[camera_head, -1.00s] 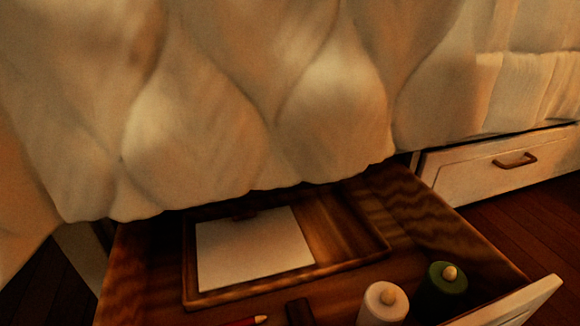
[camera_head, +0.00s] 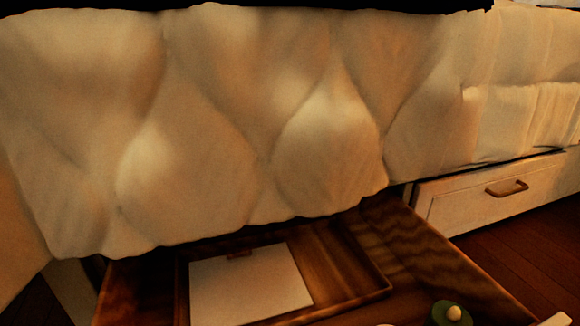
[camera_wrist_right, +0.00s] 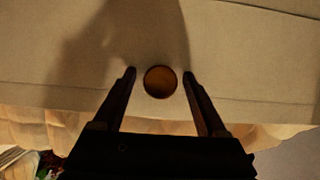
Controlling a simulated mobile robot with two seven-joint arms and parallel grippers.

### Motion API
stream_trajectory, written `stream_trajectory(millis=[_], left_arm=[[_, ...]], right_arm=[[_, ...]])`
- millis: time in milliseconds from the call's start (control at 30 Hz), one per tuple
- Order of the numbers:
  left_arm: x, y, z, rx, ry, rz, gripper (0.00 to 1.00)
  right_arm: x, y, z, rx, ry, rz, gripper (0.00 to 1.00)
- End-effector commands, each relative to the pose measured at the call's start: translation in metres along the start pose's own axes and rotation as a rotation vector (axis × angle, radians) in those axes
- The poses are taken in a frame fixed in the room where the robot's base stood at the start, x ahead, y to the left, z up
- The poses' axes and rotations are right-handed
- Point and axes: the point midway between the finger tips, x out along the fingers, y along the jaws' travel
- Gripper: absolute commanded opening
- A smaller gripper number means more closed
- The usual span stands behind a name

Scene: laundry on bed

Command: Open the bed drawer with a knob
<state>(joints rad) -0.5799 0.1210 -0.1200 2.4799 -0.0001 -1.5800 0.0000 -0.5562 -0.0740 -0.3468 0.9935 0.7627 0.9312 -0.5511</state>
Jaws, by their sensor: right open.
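The bed drawer (camera_head: 425,222) stands pulled out from under the bed in the head view, its wooden inside showing. Its front panel is mostly below the picture; only a pale corner (camera_head: 556,319) shows at the lower right. In the right wrist view a round brown knob (camera_wrist_right: 160,82) sits on a pale panel (camera_wrist_right: 60,50). My right gripper (camera_wrist_right: 160,75) is open, with one dark finger on each side of the knob and small gaps between. My left gripper is in neither view.
Inside the drawer lie a wooden tray (camera_head: 335,265) with a white sheet (camera_head: 245,285) and a green spool-like item (camera_head: 450,314). A quilt (camera_head: 215,130) hangs over the drawer's back. A closed drawer with a handle (camera_head: 507,188) is at the right. Floor (camera_head: 520,235) is free beside it.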

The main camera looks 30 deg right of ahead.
Motion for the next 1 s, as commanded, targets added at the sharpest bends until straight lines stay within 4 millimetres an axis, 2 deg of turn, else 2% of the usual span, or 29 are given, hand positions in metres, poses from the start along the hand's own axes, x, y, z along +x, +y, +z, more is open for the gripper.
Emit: stream_trajectory(millis=[167,400,600,767,1000], left_arm=[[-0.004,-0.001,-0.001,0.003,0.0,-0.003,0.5],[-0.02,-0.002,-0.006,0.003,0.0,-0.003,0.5],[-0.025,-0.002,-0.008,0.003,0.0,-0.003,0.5],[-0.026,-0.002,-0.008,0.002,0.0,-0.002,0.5],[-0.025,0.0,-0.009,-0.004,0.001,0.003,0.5]], right_arm=[[-0.009,0.0,-0.001,-0.001,-0.001,0.0,0.75],[-0.056,0.0,-0.002,-0.001,-0.005,-0.001,0.75],[-0.089,0.0,0.0,0.0,-0.004,0.0,0.75],[-0.099,0.0,0.0,0.001,-0.001,0.0,0.75],[-0.1,0.0,0.0,0.001,-0.001,0.0,0.75]])
